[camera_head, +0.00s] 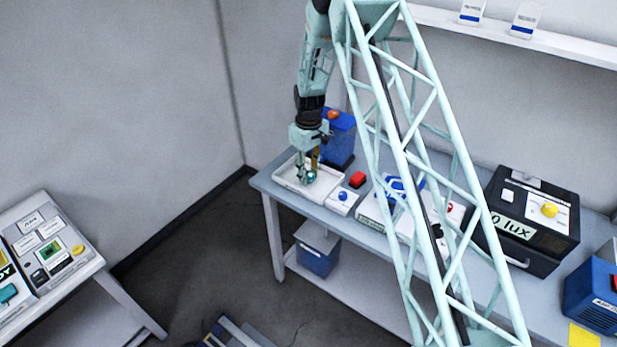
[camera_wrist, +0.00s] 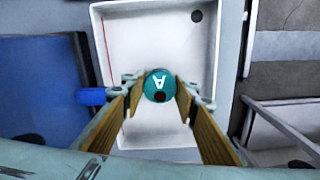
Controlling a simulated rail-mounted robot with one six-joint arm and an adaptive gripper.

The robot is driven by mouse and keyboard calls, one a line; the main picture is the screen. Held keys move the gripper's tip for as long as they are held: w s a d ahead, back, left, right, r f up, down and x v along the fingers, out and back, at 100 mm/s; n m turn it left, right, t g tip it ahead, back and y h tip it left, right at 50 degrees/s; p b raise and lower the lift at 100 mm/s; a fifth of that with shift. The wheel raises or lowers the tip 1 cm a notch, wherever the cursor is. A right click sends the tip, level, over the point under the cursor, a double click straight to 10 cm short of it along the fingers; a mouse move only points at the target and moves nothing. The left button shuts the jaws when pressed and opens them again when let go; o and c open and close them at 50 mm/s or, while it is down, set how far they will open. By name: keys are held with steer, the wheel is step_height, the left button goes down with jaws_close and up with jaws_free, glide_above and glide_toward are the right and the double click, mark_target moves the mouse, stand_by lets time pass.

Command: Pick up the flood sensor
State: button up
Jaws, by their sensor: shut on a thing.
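The flood sensor looks to be the round teal puck with a white letter A and a dark spot (camera_wrist: 160,86). It sits between the fingers of my gripper (camera_wrist: 159,92) in the wrist view, and the fingers are shut on it. In the head view my gripper (camera_head: 309,172) points down over a white tray (camera_head: 292,183), with the teal sensor (camera_head: 310,177) small at its tips. The tray also fills the middle of the wrist view (camera_wrist: 120,40). I cannot tell whether the sensor touches the tray floor.
A blue box (camera_head: 338,140) with an orange knob stands right behind the tray. A black lux box (camera_head: 530,225) stands farther right. A second table (camera_head: 110,290) is at left.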

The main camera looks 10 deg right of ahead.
mark_target(309, 174)
steer(key=shift+r, duration=0.15)
steer(key=shift+r+b, duration=0.3)
steer(key=shift+r, duration=4.6)
steer(key=shift+s+r, duration=0.1)
steer(key=s+r+m+b, duration=0.7)
steer(key=r+m+b, duration=0.2)
steer(key=b, duration=0.1)
steer(key=shift+s+m, duration=0.2)
steer(key=shift+m, duration=0.1)
steer(key=shift+s, duration=0.1)
